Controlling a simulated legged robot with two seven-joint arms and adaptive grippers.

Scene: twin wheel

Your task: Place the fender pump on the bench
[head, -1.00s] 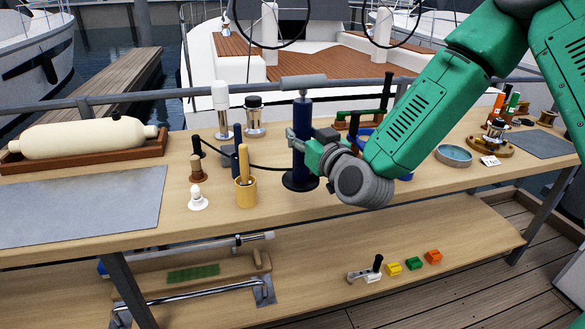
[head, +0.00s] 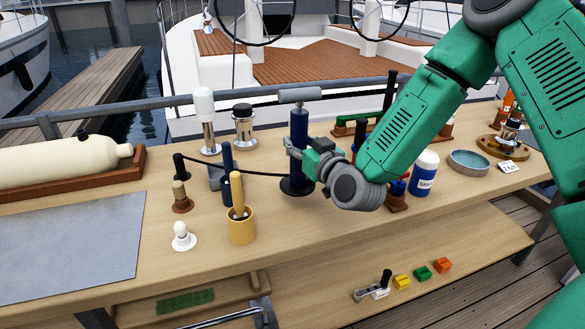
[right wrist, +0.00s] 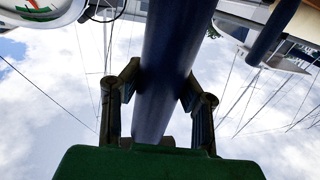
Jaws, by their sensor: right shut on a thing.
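The fender pump (head: 299,128) is a dark blue upright cylinder with a grey T-handle on top and a round dark base. It stands upright at the bench (head: 300,230), with its base at the bench top; I cannot tell whether the base touches. A black hose runs left from it. My right gripper (head: 293,148) is shut around the pump's barrel from the right. In the right wrist view the blue barrel (right wrist: 170,70) passes between both fingers. My left gripper is not in view.
A mallet in a yellow cup (head: 241,228), a white knob piece (head: 182,238) and a brown-based peg (head: 180,197) stand left of the pump. A blue-and-white bottle (head: 424,174) and a teal dish (head: 468,162) are to the right. The bench front is clear.

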